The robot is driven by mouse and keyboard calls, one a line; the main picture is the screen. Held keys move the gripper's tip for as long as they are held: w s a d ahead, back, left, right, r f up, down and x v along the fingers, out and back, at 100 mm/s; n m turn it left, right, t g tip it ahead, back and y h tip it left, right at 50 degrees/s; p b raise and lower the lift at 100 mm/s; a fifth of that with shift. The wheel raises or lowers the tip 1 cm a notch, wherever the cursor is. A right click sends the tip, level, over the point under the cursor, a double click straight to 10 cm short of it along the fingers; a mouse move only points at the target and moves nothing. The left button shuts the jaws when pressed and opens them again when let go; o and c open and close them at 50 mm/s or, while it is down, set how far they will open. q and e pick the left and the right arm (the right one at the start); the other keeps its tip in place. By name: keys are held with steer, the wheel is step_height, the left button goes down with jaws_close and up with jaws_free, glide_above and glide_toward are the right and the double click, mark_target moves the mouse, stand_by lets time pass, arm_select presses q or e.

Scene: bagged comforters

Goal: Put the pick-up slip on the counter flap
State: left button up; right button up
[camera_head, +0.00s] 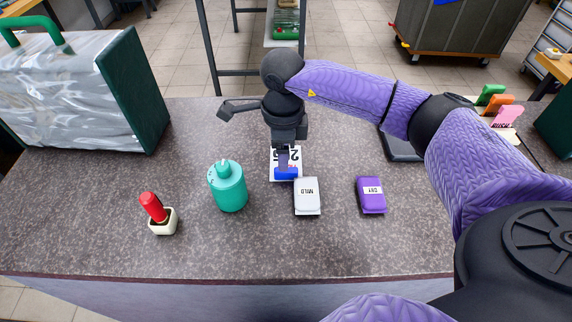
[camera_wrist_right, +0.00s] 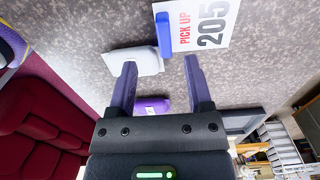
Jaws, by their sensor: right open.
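The pick-up slip (camera_head: 294,153) is a white card marked 205 with a blue strip along its near edge, lying on the grey speckled counter (camera_head: 250,245). It also shows in the right wrist view (camera_wrist_right: 215,18) at the top, its blue strip (camera_wrist_right: 163,35) beyond the fingertips. My right gripper (camera_head: 284,160) points down over the slip and partly covers it. In the right wrist view my right gripper (camera_wrist_right: 161,65) is open, with nothing between its fingers. I cannot tell which part is the counter flap. My left gripper is not in view.
A white MILD block (camera_head: 307,197) sits just near the slip, with a purple block (camera_head: 371,195) to its right. A teal bottle (camera_head: 228,187) and a red-handled stamp (camera_head: 153,208) stand left. A bagged comforter (camera_head: 75,90) fills the back left. The front counter is clear.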

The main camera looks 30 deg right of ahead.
steer(key=f, duration=0.4)
steer(key=f+b, duration=0.1)
steer(key=f, duration=0.1)
steer(key=shift+w+f, duration=0.25)
steer(key=shift+w, duration=0.05)
steer(key=shift+r, duration=0.1)
jaws_close()
